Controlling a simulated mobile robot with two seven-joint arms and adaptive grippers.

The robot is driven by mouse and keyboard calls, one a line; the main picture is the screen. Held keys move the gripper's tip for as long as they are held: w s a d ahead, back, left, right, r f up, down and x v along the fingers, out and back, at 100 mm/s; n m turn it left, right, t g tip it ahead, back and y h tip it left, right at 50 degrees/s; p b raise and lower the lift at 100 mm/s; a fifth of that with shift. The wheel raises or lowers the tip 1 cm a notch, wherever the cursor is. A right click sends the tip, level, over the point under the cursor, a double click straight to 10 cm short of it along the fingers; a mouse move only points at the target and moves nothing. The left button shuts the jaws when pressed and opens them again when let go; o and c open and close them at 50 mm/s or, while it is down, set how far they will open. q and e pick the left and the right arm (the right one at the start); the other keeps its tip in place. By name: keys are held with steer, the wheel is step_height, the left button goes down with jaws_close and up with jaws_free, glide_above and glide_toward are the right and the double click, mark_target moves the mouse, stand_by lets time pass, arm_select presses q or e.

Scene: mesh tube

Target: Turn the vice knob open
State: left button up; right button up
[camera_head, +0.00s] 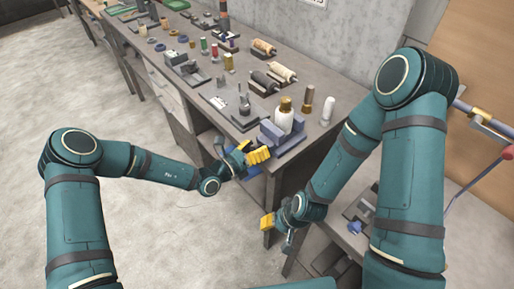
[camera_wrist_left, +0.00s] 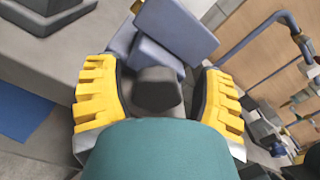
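The blue-grey vice (camera_head: 273,133) sits at the near end of the workbench. A white bottle with a gold cap (camera_head: 284,118) stands upright at its jaws. In the left wrist view the vice's blocks (camera_wrist_left: 168,35) are just beyond a dark grey knob (camera_wrist_left: 157,92). My left gripper (camera_wrist_left: 160,95) is open, with one yellow finger on each side of the knob and a visible gap on both sides. In the head view my left gripper (camera_head: 256,155) is in front of the vice and hides the knob. My right gripper (camera_head: 268,222) hangs lower, beside the bench; its opening is unclear.
The workbench (camera_head: 207,92) holds several spools, rollers (camera_head: 281,72) and small fixtures behind the vice. A brown peg (camera_head: 308,99) and a white cylinder (camera_head: 327,110) stand right of it. A lower table (camera_head: 340,232) is near my right arm. Open floor lies left.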

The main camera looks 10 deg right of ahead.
arm_select(q)
steer(key=shift+a+f, duration=0.1)
steer(key=shift+b, duration=0.4)
steer(key=m+b, duration=0.7)
steer(key=b, duration=0.1)
steer(key=shift+s+f, duration=0.1)
steer(key=shift+f, duration=0.05)
steer(key=p+v, duration=0.3)
steer(key=v, duration=1.1)
steer(key=s+d+f+m+g+p, duration=0.1)
steer(key=s+d+f+m+g, duration=0.3)
steer(key=s+m+g, duration=0.5)
steer(key=s+a+f+m+g+y+p, duration=0.1)
steer(key=s+a+f+m+y, duration=0.1)
steer(key=s+f+y, duration=0.1)
steer(key=s+a+f+m+g+y+p, duration=0.1)
steer(key=s+a+f+m+g+y, duration=0.1)
steer(key=s, duration=0.4)
steer(key=shift+s+a+f+m+y, duration=0.35)
steer(key=shift+f+y, duration=0.35)
steer(key=shift+y, duration=0.3)
